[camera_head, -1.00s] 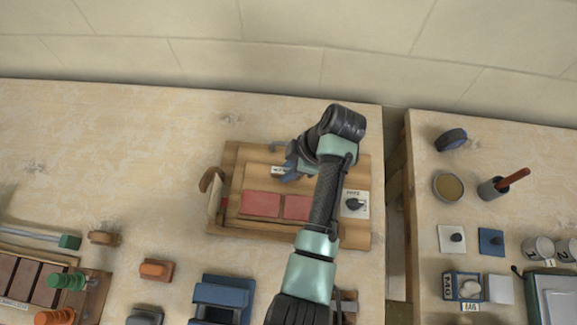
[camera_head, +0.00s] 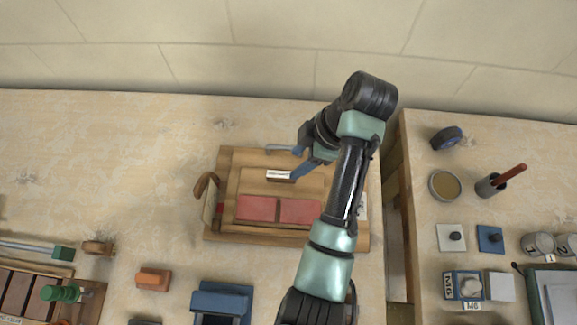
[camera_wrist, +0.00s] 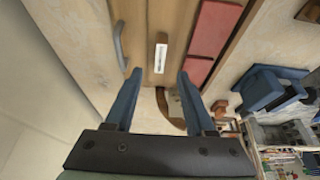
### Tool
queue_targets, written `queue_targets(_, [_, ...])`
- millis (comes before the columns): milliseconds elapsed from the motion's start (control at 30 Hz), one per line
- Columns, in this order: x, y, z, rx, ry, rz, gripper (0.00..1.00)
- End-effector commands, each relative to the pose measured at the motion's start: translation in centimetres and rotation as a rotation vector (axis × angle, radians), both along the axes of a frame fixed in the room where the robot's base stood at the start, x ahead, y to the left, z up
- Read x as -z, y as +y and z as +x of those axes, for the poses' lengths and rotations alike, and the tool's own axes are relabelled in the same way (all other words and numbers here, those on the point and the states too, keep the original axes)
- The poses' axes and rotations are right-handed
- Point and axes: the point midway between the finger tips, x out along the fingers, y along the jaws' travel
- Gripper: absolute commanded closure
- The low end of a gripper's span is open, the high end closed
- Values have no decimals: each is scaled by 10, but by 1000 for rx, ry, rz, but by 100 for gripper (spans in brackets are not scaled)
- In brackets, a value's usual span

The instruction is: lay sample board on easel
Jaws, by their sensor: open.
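A wooden panel (camera_head: 230,226) lies on the left worktop; I take it for the easel with the sample board, but cannot tell where one ends and the other begins. Two red tiles (camera_head: 258,208) sit on it and also show in the wrist view (camera_wrist: 207,42). Above them is a small wooden block with a white label (camera_head: 280,175). My gripper (camera_head: 293,167) is open and empty, just right of the label block in the head view. In the wrist view the label block (camera_wrist: 160,57) shows beyond and between my fingertips (camera_wrist: 158,72), apart from both.
A grey bar handle (camera_head: 279,148) is at the panel's far edge, and a brown curved piece (camera_head: 207,185) at its left. My arm mostly hides a white card at the right. A gap divides the worktops. A blue block (camera_head: 221,300) stands in front. The far left worktop is clear.

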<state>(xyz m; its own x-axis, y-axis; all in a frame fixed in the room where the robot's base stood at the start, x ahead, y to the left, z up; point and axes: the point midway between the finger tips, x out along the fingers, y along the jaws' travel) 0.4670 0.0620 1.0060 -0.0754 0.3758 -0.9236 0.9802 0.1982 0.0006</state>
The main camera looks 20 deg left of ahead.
Motion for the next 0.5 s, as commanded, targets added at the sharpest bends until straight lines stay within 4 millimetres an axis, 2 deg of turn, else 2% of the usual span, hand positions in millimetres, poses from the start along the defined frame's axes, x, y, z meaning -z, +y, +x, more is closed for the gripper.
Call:
queue_targets(33, [-17, -5, 2, 4, -1, -2, 45])
queue_targets(133, [-29, -10, 2, 2, 3, -2, 45])
queue_targets(500, [-37, -14, 3, -1, 3, -1, 45])
